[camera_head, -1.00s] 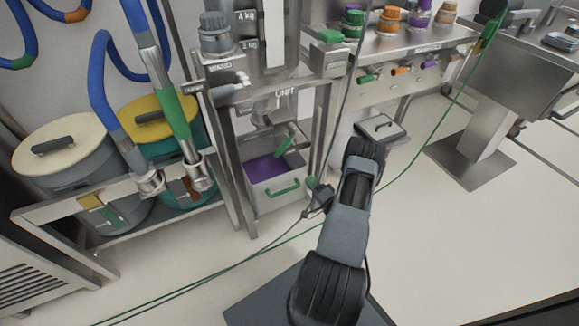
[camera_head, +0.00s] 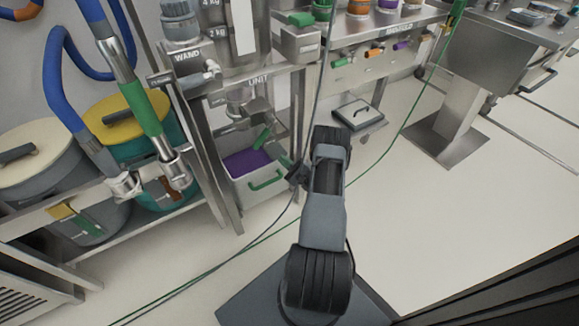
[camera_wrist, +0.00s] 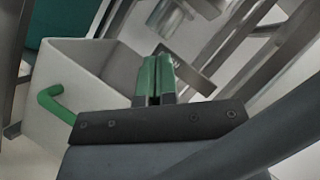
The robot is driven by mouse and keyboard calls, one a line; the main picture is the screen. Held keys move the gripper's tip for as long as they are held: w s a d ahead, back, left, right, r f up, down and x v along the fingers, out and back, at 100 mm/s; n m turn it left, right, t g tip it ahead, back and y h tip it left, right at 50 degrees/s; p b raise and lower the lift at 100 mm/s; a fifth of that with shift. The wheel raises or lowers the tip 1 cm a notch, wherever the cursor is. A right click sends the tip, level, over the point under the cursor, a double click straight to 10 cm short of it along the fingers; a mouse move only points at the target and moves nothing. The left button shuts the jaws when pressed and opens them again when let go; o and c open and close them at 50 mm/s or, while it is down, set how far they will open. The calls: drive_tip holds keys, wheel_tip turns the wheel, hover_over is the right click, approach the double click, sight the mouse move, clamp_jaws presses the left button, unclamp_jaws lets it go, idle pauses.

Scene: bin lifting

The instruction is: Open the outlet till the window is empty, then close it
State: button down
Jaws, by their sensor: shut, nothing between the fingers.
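A grey bin (camera_head: 267,184) with a green handle stands below the outlet and holds purple material (camera_head: 246,161). My gripper (camera_wrist: 155,58) shows green fingers, shut and empty, in front of the bin's inside in the wrist view. In the head view, its wrist is just right of the bin.
Lidded drums (camera_head: 123,120) and blue hoses with a green-gripped wand (camera_head: 141,108) stand left of the unit. A steel bench with capped jars (camera_head: 359,8) is behind right. A flat grey scale (camera_head: 357,113) lies behind my arm.

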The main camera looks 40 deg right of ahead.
sight(265, 134)
drive_tip(key=w+a+r+b, duration=0.1)
drive_tip(key=w+a+r, duration=0.3)
drive_tip(key=w, duration=0.1)
drive_tip(key=shift+w+r, duration=0.2)
drive_tip(key=shift+r, duration=0.1)
drive_tip(key=shift+w+d, duration=0.1)
idle(0.4)
